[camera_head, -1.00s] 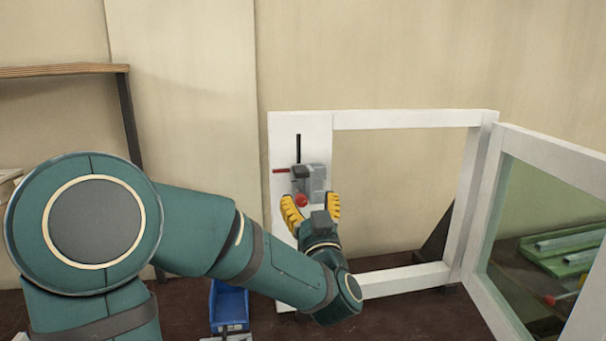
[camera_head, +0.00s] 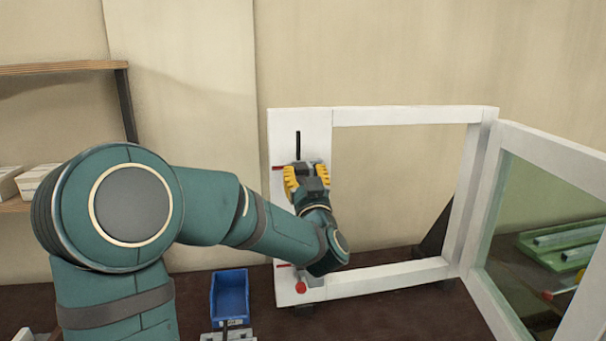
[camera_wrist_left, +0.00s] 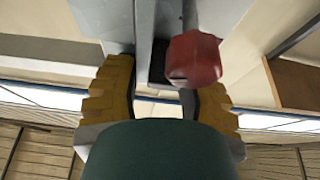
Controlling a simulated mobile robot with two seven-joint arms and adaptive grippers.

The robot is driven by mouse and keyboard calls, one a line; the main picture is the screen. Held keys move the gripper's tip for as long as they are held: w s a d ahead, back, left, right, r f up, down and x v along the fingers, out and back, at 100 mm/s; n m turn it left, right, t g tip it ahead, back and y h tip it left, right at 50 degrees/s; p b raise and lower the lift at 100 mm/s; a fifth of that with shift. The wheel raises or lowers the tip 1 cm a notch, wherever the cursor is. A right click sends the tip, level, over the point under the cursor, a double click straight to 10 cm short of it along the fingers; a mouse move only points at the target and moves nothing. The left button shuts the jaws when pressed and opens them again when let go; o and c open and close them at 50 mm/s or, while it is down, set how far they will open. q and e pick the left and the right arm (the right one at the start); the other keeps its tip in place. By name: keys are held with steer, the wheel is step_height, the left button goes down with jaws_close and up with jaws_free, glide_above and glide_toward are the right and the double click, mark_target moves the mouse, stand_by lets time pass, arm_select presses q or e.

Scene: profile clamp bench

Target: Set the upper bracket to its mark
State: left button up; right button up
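The upper bracket (camera_head: 301,165) is grey and sits on the white upright plate (camera_head: 284,226) at the frame's left, just below the visible slot (camera_head: 298,143). A red mark (camera_head: 277,168) shows at its left, about level with its top. My left gripper (camera_head: 306,170) is up at the bracket and hides most of it. In the left wrist view, the yellow fingers (camera_wrist_left: 163,85) are apart, with the grey bracket (camera_wrist_left: 146,28) and its red knob (camera_wrist_left: 193,58) just ahead of them. I see a clear gap between the fingers. My right gripper is out of view.
A lower bracket with a red knob (camera_head: 301,287) and a red mark (camera_head: 283,265) sits at the plate's foot. A blue bin (camera_head: 229,297) stands on the bench. A glazed door (camera_head: 540,215) stands open at the right. A shelf (camera_head: 62,68) is at the left.

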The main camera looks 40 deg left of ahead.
arm_select(q)
steer(key=shift+s+a, duration=0.1)
jaws_close()
steer(key=shift+a+r+p, duration=0.1)
steer(key=shift+r+p, duration=0.2)
steer(key=shift+r, duration=1.05)
steer(key=o, duration=0.9)
jaws_free()
steer(key=shift+s+a, duration=0.1)
steer(key=shift+s, duration=0.05)
steer(key=shift+s+a, duration=0.1)
steer(key=shift+d+f, duration=0.1)
steer(key=shift+d, duration=0.15)
steer(key=v, duration=1.1)
steer(key=shift+d+f, duration=0.2)
steer(key=shift+d, duration=0.05)
